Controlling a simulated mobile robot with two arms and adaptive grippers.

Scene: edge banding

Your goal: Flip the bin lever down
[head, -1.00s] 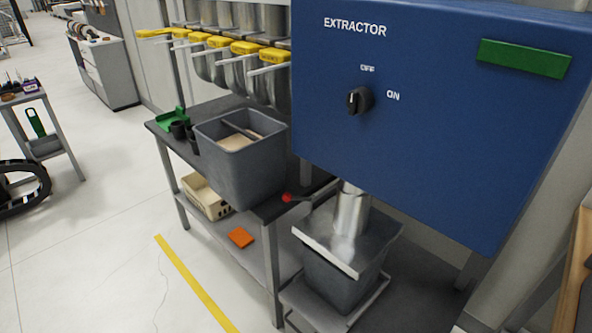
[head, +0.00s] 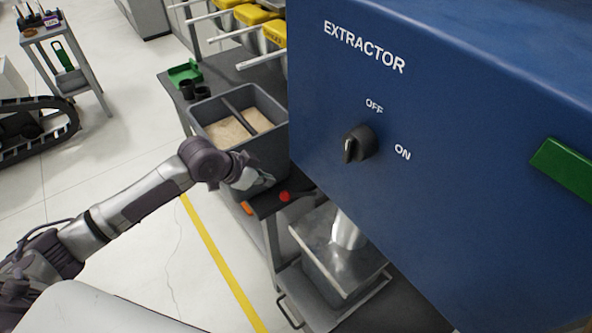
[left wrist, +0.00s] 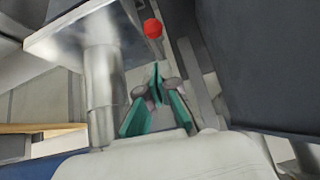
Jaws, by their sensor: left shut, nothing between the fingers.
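The bin lever's red knob (head: 285,196) shows at the edge of the grey bench, below the blue extractor box. In the left wrist view the red knob (left wrist: 153,28) is just past my fingertips, with a gap in the picture. My left gripper (head: 268,182) is beside the knob, in front of the grey bin on the bench. In the left wrist view my left gripper (left wrist: 158,72) has its teal-padded fingers closed together and empty. The extractor's bin (head: 325,278) is under a metal lid and duct. The lever's arm is mostly hidden. My right gripper is out of view.
The blue extractor box (head: 450,150) with its black dial (head: 358,143) overhangs on the right. A grey bin (head: 270,155) with tan material stands on the bench close to my left gripper. The metal duct (left wrist: 100,90) is to the gripper's left in the wrist view.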

